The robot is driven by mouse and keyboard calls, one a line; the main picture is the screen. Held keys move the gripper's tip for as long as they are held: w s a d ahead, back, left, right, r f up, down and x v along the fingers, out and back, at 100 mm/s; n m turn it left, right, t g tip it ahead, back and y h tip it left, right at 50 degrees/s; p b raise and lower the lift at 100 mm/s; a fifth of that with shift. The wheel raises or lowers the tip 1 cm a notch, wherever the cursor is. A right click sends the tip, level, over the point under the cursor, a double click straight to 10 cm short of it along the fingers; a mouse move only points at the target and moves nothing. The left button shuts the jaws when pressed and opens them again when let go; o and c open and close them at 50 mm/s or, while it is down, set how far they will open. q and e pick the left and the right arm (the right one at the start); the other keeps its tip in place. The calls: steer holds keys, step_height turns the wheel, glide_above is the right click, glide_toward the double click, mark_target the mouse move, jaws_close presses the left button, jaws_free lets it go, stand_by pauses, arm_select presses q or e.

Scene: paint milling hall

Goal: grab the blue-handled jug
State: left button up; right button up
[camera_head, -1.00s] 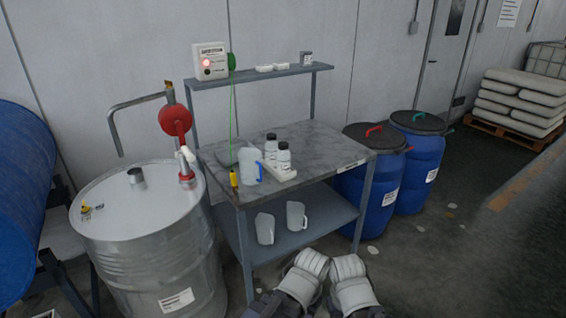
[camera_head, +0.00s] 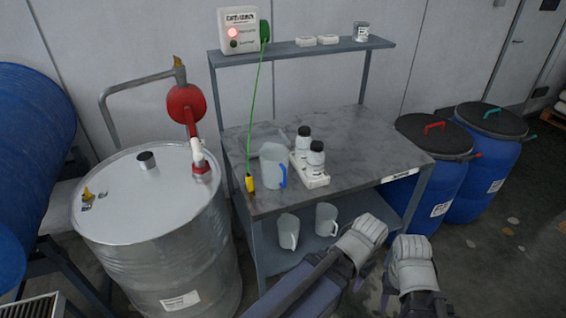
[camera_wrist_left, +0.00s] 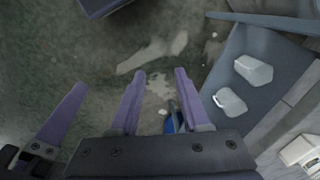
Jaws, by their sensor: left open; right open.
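The blue-handled jug (camera_head: 270,167) stands upright on the grey worktable (camera_head: 365,140), near its front left. It is pale and translucent, with its blue handle on the right. My left gripper is low in front of the table; its open, empty purple fingers show in the left wrist view (camera_wrist_left: 160,88). My right gripper (camera_head: 392,288) is beside it on the right, open, apart from the jug; its fingertips are partly hidden in the head view. Two pale jugs without blue handles, a left one (camera_head: 288,231) and a right one (camera_head: 326,219), stand on the lower shelf.
Two white bottles stand in a white tray (camera_head: 313,181) just right of the jug. A yellow-tipped green cable (camera_head: 251,130) hangs on its left. A metal drum (camera_head: 160,235) with a red pump stands left of the table; blue drums (camera_head: 487,172) stand right. The right tabletop is clear.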

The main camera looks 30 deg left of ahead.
arm_select(q)
steer(key=w+a+t+h, duration=0.2)
steer(key=w+a+t, duration=0.15)
steer(key=w, duration=0.55)
steer(key=n+t+y, duration=0.4)
steer(key=n+t, duration=0.2)
steer(key=t, duration=0.4)
glide_toward(286, 163)
steer(key=w+a+r, duration=0.1)
steer(key=w+r, duration=0.1)
steer(key=w, duration=0.1)
steer(key=shift+m, duration=0.3)
steer(key=shift+f+b+x, duration=0.2)
steer(key=shift+b+x, duration=0.8)
steer(key=shift+x, duration=1.05)
steer(key=shift+f+b+x, duration=0.15)
steer(key=shift+b+x, duration=0.8)
steer(key=shift+x, duration=1.1)
steer(key=shift+s+d, duration=0.15)
arm_select(e)
steer(key=f, duration=0.3)
steer(key=shift+w+f, duration=0.4)
arm_select(q)
steer(key=shift+r, duration=0.1)
steer(key=shift+c, duration=0.3)
jaws_close()
steer(key=shift+g+h, duration=0.25)
steer(key=shift+h, duration=0.05)
